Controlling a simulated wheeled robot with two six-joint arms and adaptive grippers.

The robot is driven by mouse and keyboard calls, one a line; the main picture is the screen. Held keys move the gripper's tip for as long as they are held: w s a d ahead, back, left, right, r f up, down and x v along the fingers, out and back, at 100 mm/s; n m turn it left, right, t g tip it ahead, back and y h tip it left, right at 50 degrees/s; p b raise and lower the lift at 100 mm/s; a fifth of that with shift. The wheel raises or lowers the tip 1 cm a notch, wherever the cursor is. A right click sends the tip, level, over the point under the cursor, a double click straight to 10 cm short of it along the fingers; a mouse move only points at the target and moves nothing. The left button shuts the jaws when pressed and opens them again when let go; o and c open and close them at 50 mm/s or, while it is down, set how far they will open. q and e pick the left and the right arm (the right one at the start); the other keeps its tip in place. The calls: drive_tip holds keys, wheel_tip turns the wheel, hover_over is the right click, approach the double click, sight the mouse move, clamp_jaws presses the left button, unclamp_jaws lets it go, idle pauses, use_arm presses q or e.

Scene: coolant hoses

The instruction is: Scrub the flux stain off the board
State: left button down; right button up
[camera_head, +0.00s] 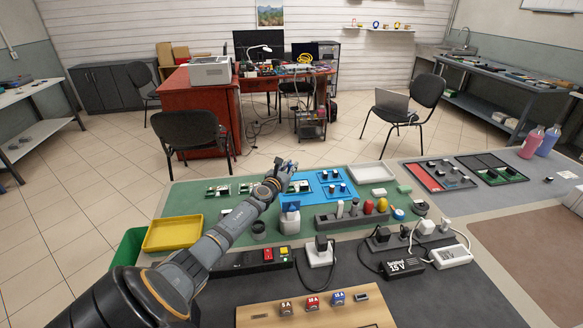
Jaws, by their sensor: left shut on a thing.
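My left gripper (283,170) reaches over the far part of the green mat (190,197). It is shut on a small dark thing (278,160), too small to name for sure. Small green boards with parts on them stand in a row at the back: one at the left (218,190), one in the middle (248,187), and one (299,187) right beside and partly behind the gripper. A blue mat (345,178) with dark parts lies just right of the gripper. I cannot make out a flux stain on any board. My right gripper is not in view.
A yellow tray (172,233) and green bin (128,247) stand left. A grey holder (352,220) with several upright tools, a white bottle (289,222) and a dark cup (258,230) stand near my forearm. A white tray (372,174) lies behind right.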

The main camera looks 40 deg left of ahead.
use_arm(q)
drive_tip(key=shift+s+a+f, duration=0.1)
drive_tip(key=shift+s, duration=0.05)
drive_tip(key=shift+w+d, duration=0.3)
drive_tip(key=shift+w, duration=0.05)
drive_tip(key=shift+a, duration=0.1)
drive_tip(key=shift+s+a, duration=0.2)
drive_tip(key=shift+s, duration=0.2)
drive_tip(key=shift+w+d, duration=0.1)
drive_tip(key=shift+w, duration=0.05)
